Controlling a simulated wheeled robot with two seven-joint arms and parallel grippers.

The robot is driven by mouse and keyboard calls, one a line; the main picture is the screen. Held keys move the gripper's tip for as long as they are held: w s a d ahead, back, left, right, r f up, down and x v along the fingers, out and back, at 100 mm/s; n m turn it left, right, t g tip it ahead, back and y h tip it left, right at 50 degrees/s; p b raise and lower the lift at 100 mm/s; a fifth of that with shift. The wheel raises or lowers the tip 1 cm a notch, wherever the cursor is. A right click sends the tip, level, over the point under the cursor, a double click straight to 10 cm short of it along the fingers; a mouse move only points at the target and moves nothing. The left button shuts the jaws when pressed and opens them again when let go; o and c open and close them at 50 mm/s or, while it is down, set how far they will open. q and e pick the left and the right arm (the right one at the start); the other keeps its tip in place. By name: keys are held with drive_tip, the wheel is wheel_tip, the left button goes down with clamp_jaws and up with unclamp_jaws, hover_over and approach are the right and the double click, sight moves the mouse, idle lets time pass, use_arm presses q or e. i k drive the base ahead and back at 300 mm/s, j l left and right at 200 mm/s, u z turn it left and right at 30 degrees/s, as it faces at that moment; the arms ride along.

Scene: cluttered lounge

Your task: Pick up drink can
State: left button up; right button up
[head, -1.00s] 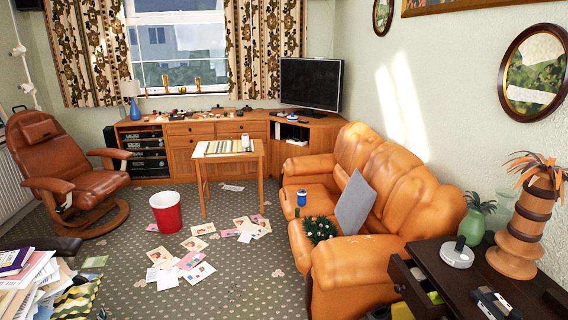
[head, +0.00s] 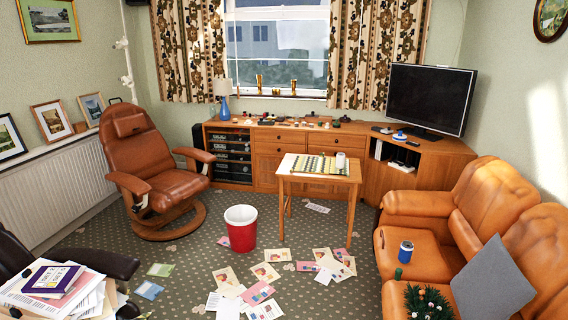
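A blue drink can (head: 405,252) with a light top stands upright on the seat of the orange leather sofa (head: 432,258), at the right of the head view. A small green object (head: 398,273) sits just in front of it on the sofa. Neither of my grippers shows in the view, so I cannot see their distance from the can or their state.
A grey cushion (head: 492,284) and a dark green plant (head: 428,302) are on the sofa. A red bin (head: 241,228) and scattered papers (head: 262,290) lie on the carpet. A small wooden table (head: 319,179) stands before the cabinet. A brown armchair (head: 150,178) is at left.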

sight(340, 162)
drive_tip(key=i, duration=1.3)
drive_tip(key=i+l, duration=0.15)
drive_tip(key=i, duration=1.1)
drive_tip(key=i+z, duration=0.25)
drive_tip(key=i, duration=2.6)
